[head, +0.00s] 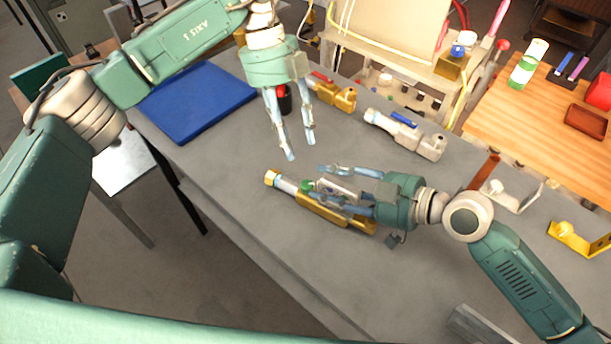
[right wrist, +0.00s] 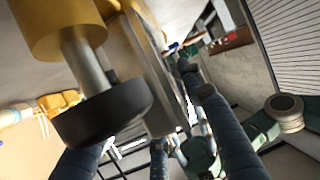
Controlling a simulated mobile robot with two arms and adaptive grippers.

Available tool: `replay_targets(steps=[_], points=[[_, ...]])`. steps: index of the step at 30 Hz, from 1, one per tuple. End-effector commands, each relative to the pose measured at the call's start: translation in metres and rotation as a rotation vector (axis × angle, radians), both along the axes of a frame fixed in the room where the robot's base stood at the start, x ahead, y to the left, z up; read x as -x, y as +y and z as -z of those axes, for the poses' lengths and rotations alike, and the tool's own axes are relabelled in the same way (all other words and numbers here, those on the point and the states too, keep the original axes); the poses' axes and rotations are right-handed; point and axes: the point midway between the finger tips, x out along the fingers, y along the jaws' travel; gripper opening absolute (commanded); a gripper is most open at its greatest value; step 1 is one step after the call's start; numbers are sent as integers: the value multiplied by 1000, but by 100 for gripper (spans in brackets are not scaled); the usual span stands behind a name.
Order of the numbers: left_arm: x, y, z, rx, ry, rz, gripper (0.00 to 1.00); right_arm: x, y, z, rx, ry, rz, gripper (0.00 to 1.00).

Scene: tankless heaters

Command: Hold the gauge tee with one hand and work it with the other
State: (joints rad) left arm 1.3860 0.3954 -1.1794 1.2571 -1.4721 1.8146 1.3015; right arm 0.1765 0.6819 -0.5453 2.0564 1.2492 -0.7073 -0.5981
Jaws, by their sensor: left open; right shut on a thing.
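A long brass-and-steel fitting, which I take to be the gauge tee (head: 310,207), lies on the grey bench in the head view, with a brass cap at its left end and a green part near its middle. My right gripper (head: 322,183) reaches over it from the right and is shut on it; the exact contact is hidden. In the right wrist view a brass cylinder (right wrist: 60,25) with a steel stem and dark disc (right wrist: 105,112) fills the left side, close to the fingers. My left gripper (head: 301,153) is open and empty, pointing down just behind the fitting, apart from it.
A blue mat (head: 195,102) lies on the bench at the left. A red-and-brass fitting (head: 336,94) and a silver-and-blue fitting (head: 406,134) lie behind. A brass bracket (head: 580,239) is at the right. A wooden table (head: 520,120) stands behind right.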

Motion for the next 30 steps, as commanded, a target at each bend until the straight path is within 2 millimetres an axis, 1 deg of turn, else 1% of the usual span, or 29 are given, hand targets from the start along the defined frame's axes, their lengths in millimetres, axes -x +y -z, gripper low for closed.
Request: replay_targets(steps=[1, 3, 5, 8, 10, 14, 21, 24, 30], points=[[-3, -1, -5, -19, 30, -66, 42, -1, 0, -1, -1, -2, 1, 0], [-5, -1, -9, -42, 65, -139, 42, -1, 0, -1, -1, -2, 1, 0], [-6, -1, -11, -55, 86, -181, 42, -1, 0, -1, -1, -2, 1, 0], [-6, -2, -10, -66, 103, -217, 42, -1, 0, -1, -1, -2, 1, 0], [-4, -3, -4, -68, 107, -220, 42, -1, 0, -1, -1, -2, 1, 0], [3, -8, 15, -67, 107, -219, 42, -1, 0, -1, -1, -2, 1, 0], [18, -19, 61, -66, 106, -218, 42, -1, 0, -1, -1, -3, 2, 0], [23, -23, 76, -66, 106, -219, 42, -1, 0, -1, -1, -3, 2, 0], [28, -28, 94, -65, 103, -219, 42, -1, 0, -1, 0, -4, 2, 0]])
